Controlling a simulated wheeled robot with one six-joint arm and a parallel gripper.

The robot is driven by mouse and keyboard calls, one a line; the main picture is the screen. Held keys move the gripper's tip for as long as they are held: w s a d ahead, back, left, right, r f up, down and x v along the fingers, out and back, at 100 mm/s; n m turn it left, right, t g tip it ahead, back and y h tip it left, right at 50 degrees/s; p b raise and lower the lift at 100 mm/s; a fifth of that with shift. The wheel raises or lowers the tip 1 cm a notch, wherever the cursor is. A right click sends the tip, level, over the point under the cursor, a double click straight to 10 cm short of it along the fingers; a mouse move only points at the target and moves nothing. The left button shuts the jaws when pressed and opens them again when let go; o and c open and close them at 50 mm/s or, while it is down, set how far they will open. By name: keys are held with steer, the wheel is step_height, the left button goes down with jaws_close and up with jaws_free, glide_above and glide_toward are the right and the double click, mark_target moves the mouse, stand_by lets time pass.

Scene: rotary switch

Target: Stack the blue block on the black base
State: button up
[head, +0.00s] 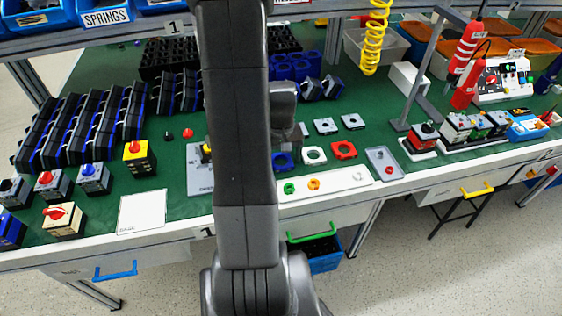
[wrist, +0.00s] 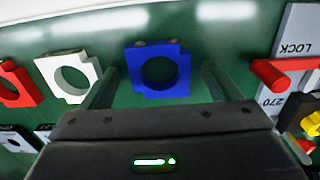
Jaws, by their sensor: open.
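The blue block (wrist: 158,92), a square piece with a round hole, lies flat on the green mat in the wrist view. It also shows in the head view (head: 283,167), partly behind my arm. My gripper (wrist: 159,70) is open, with one finger on each side of the blue block and gaps between. Whether the fingertips are down at its height is unclear. At the wrist view's right edge, a black part (wrist: 309,120) with yellow sits on a grey plate (wrist: 292,42) marked LOCK and 270. I cannot tell whether this is the black base.
A white ring block (wrist: 52,73) and a red one (wrist: 22,92) lie left of the blue block in the wrist view. A white tray (head: 330,186) lies along the table's front edge.

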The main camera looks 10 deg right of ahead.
steer(key=c, duration=1.1)
steer(key=shift+r, duration=0.1)
